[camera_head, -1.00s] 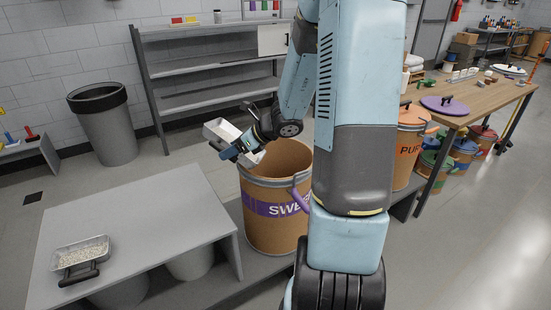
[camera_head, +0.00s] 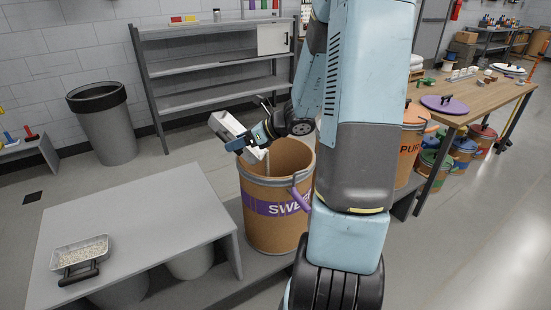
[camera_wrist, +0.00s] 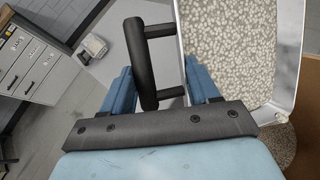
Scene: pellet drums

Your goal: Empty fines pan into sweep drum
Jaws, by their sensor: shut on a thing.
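My gripper (camera_head: 252,140) is shut on the black handle (camera_wrist: 140,62) of a silver metal pan (camera_head: 226,125). The pan is tilted steeply above the left side of the sweep drum's mouth. In the wrist view, pale speckled fines (camera_wrist: 232,48) show inside the pan. The sweep drum (camera_head: 254,227) is brown with a purple band and stands open and upright. In the wrist view, its brown wall (camera_wrist: 310,110) shows at the right, with speckled material (camera_wrist: 279,147) below the pan's lip. My arm hides the drum's right side.
A second pan (camera_head: 94,242) of pale pellets lies on the grey table (camera_head: 150,215) at left. An orange-banded drum (camera_head: 409,145) stands behind my arm at right. A wooden bench (camera_head: 480,100) and a grey bin (camera_head: 105,130) stand farther back.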

